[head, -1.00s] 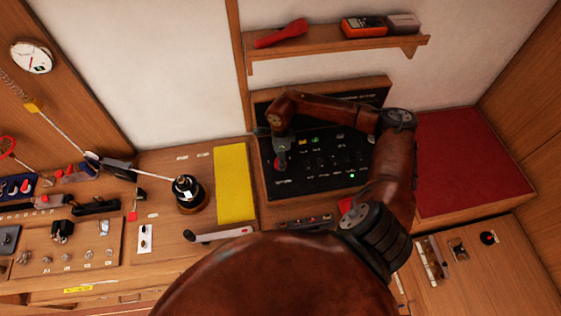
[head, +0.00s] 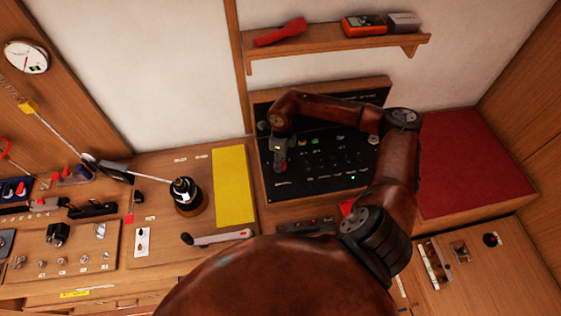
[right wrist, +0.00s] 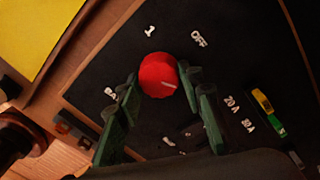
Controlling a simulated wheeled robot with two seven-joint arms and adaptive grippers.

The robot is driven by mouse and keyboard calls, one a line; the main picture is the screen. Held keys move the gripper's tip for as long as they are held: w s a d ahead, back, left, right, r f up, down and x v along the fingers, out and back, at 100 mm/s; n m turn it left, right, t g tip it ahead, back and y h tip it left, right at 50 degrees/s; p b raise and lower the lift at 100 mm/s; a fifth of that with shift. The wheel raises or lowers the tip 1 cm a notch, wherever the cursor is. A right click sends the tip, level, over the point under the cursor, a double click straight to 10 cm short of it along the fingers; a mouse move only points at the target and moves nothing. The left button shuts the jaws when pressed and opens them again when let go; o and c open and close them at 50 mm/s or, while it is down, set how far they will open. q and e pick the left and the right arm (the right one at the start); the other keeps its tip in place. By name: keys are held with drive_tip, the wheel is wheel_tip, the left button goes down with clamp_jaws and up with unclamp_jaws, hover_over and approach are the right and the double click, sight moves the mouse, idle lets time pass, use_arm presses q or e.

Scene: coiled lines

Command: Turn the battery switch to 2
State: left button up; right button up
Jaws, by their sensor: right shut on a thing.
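The battery switch is a red round knob (right wrist: 158,75) on a black panel (right wrist: 200,45). In the right wrist view a pale pointer line on it points to the lower right. The labels 1 and OFF show beyond it; I cannot make out a 2. The fingers of my right gripper (right wrist: 162,95) are shut on the knob, one on each side. In the head view my right gripper (head: 280,155) reaches down onto the left part of the panel, and it mostly hides the knob. My left gripper is not in view.
A yellow mat (head: 233,186) lies left of the panel. A black-capped round device (head: 187,195) and a lever handle (head: 217,238) are nearby. A shelf (head: 335,57) hangs above. A red cushion (head: 465,165) is on the right. A green-yellow part (right wrist: 265,110) sits near the fingers.

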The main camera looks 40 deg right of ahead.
drive_tip(key=shift+w, duration=0.1)
drive_tip(key=o, duration=1.2)
drive_tip(key=shift+c, duration=0.2)
wheel_tip(320, 180, up, 12)
drive_tip(key=shift+w+d, duration=0.15)
drive_tip(key=shift+d, duration=0.2)
